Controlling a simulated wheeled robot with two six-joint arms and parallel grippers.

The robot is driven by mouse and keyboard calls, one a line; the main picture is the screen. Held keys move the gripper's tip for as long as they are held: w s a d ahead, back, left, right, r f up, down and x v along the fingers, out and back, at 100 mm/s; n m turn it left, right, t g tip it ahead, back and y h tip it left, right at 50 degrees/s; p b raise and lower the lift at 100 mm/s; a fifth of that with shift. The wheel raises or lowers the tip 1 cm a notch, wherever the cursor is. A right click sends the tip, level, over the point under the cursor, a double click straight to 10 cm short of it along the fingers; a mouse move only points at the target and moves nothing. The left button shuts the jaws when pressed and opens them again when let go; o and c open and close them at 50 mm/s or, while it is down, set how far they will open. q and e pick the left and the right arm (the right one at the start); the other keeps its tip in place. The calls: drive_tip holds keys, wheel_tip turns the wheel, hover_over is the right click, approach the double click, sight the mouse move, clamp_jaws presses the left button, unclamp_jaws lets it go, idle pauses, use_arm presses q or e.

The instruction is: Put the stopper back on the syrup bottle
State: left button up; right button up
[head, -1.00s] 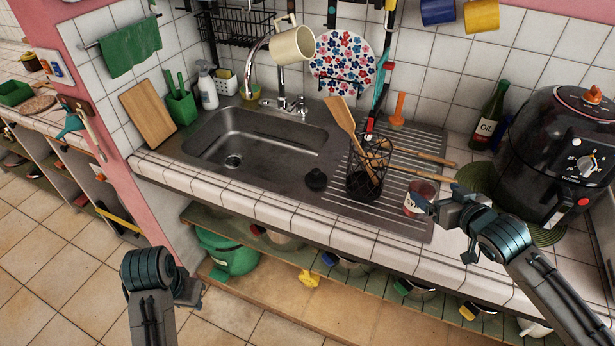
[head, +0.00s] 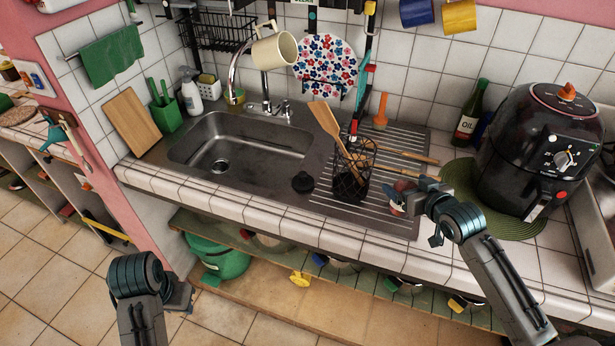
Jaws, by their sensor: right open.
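The syrup bottle (head: 396,209) is a small reddish container with a pale label at the right end of the drainboard. My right gripper (head: 402,188) is open at its upper part and hides most of it. I cannot tell whether the fingers touch it. A black round piece with a knob, which looks like a stopper (head: 303,182), sits on the steel between the sink and the wire utensil basket. My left gripper (head: 182,297) is low at the left, in front of the counter and away from these things. Its fingers do not show clearly.
The wire basket (head: 352,182) with wooden utensils stands just left of the bottle. The sink (head: 240,150) is empty. A black air fryer (head: 540,150) on a green mat (head: 515,226) and an oil bottle (head: 470,115) stand to the right. The tiled front edge is clear.

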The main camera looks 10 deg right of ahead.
use_arm(q)
drive_tip(key=shift+r, duration=0.25)
use_arm(e)
drive_tip(key=shift+x, duration=0.9)
